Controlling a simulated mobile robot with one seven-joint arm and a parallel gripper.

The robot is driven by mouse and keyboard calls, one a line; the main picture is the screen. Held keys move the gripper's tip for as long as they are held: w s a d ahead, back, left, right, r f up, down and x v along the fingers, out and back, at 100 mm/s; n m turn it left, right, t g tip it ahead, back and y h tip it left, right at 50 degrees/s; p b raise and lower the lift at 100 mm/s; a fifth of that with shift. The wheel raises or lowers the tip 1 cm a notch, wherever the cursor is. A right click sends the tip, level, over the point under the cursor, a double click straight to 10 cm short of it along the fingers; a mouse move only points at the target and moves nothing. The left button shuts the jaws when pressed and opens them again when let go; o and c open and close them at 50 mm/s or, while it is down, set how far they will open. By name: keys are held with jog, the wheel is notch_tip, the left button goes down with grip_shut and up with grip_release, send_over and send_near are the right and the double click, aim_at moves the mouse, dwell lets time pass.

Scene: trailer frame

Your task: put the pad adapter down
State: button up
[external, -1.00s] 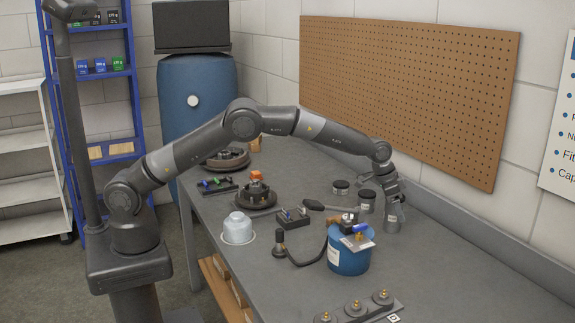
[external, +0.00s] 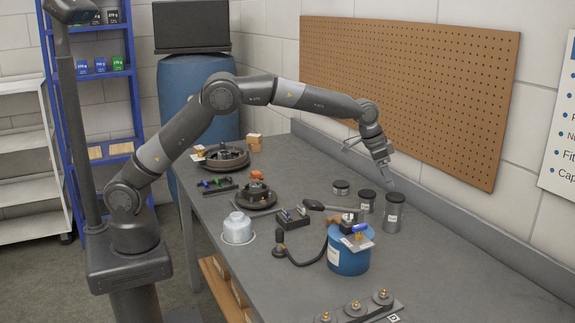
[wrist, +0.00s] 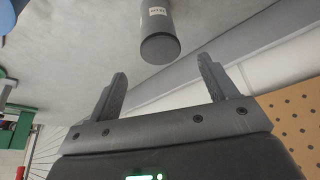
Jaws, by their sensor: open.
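The adapters look like dark-topped grey cylinders. The tall one, which I take to be the pad adapter (external: 393,214), stands upright on the grey bench, at the right end of a row of cylinders. In the wrist view the pad adapter (wrist: 158,22) shows its dark end and a white label, beyond the fingertips. My gripper (external: 386,174) is above it, tilted, with nothing held. In the wrist view my gripper (wrist: 161,70) has its two fingers wide apart, with clear space between them.
A medium cylinder (external: 366,202) and a short one (external: 341,187) stand to its left. A blue canister (external: 348,262) with parts on top is in front. The pegboard wall (external: 410,90) rises behind. Bare bench lies to the right.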

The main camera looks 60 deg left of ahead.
jog(key=s+a+r+n+t, duration=0.1)
jog(key=s+a+r+n, duration=0.1)
jog(key=s+a+r, duration=0.75)
jog(key=s+a+r+n, duration=0.1)
jog(key=s+a+r, duration=0.5)
jog(key=s+a, duration=0.5)
jog(key=s+a+f+n, duration=0.1)
jog(key=s+a+f, duration=0.1)
jog(key=s, duration=0.7)
jog(key=s+a+f+y, duration=0.1)
jog(key=s+a+f, duration=0.1)
jog(key=s, duration=0.7)
jog(key=s+a+f+n+y, duration=0.1)
jog(key=s+a+f, duration=0.2)
jog(key=s, duration=0.7)
jog(key=shift+a+n+t, duration=0.3)
jog(key=shift+a+t, duration=0.1)
jog(key=shift+a, duration=0.4)
